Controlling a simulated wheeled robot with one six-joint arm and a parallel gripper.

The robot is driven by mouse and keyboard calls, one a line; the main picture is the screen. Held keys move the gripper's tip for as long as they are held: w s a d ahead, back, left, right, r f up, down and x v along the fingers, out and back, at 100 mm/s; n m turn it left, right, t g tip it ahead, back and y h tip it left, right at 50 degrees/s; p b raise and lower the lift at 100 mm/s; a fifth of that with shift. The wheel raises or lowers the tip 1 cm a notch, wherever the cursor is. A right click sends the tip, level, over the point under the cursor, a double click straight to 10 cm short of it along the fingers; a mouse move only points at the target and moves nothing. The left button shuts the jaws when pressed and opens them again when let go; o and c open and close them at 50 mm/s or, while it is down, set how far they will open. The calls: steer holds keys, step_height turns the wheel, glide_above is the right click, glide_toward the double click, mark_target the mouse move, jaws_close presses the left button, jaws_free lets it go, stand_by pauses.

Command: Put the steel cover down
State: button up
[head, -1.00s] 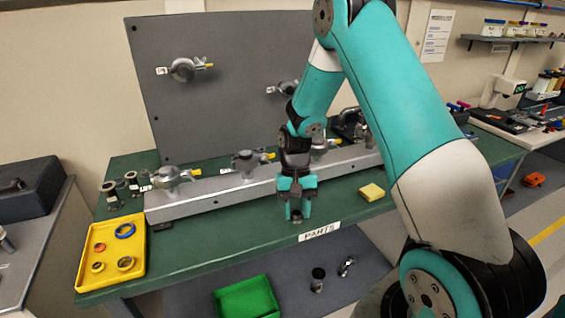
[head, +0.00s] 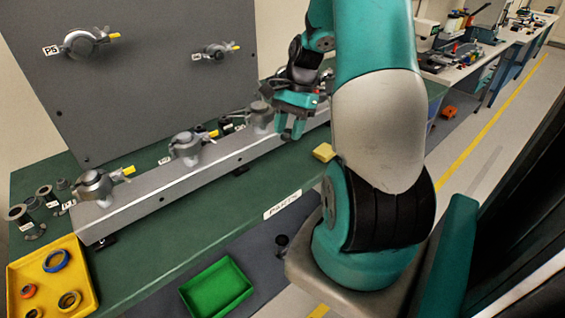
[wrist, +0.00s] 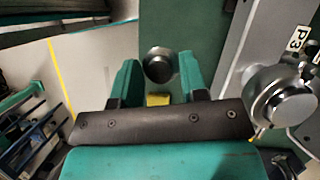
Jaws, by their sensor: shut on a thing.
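The steel cover (wrist: 158,65) shows in the wrist view as a round, dark-topped metal piece between my two fingertips. My gripper (wrist: 157,76) is shut on it. In the head view my gripper (head: 291,132) is above the green bench, in front of the grey rail near its far right end. The cover cannot be made out there, as the fingers hide it. The green bench top (wrist: 201,35) shows below the cover in the wrist view. I cannot tell how high above it the cover is.
A grey rail (head: 165,182) carries several clamped fittings; one, by a P3 label, is close right of my gripper (wrist: 283,93). A yellow block (head: 324,152) lies near the bench's front edge. A yellow tray (head: 88,291) stands at left.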

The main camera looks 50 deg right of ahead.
mark_target(285, 179)
step_height(285, 179, down, 12)
steer(key=shift+f+p, duration=0.1)
steer(key=shift+p, duration=0.55)
steer(key=shift+f+b, duration=0.4)
steer(key=shift+f, duration=0.25)
steer(key=o, duration=1)
steer(key=shift+r, duration=0.15)
